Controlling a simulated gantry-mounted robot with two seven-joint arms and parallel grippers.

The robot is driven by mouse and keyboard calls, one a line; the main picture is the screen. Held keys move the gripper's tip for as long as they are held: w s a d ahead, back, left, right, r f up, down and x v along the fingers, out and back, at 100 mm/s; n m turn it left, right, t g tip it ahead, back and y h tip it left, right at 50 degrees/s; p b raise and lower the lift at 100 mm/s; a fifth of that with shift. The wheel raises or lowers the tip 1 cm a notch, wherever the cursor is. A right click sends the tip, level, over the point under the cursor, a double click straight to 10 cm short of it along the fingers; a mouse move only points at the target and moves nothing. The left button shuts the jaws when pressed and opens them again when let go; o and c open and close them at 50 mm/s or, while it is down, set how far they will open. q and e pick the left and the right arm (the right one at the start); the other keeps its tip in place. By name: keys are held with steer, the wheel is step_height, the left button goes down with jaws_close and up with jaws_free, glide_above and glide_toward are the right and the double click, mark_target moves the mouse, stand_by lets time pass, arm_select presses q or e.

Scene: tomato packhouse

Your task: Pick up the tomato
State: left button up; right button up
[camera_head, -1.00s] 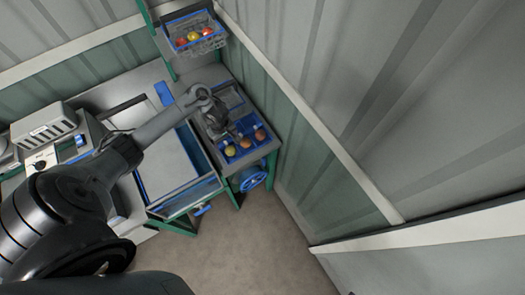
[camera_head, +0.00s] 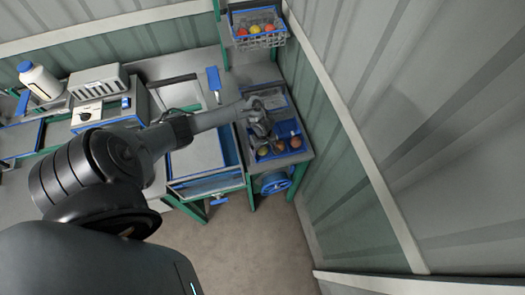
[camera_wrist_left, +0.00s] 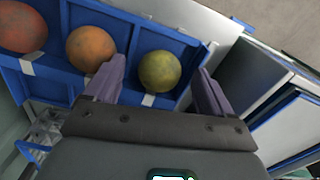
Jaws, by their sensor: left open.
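Three tomatoes sit in a row in separate compartments of a blue tray. In the left wrist view they are a yellow-green tomato (camera_wrist_left: 160,71), an orange tomato (camera_wrist_left: 90,48) and a redder one (camera_wrist_left: 22,27) at the far left. The blue tray (camera_wrist_left: 140,28) also shows in the head view on a side bench. My left gripper (camera_wrist_left: 160,68) is open, with the yellow-green tomato seen between its two fingers. The fingers do not visibly grip it; the remaining gap is hard to judge. In the head view the left gripper (camera_head: 262,130) is just above the tray. My right gripper is not in view.
A wire basket (camera_head: 262,41) of tomatoes stands on a shelf at the back. A blue-edged bin (camera_head: 200,160) is left of the tray bench. A blue handwheel (camera_head: 275,183) is below it. The corrugated wall (camera_head: 345,150) rises close on the right.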

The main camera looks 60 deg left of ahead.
arm_select(q)
steer(key=shift+f, duration=0.6)
steer(key=shift+c, duration=0.3)
steer(key=c, duration=0.8)
steer(key=shift+r, duration=0.2)
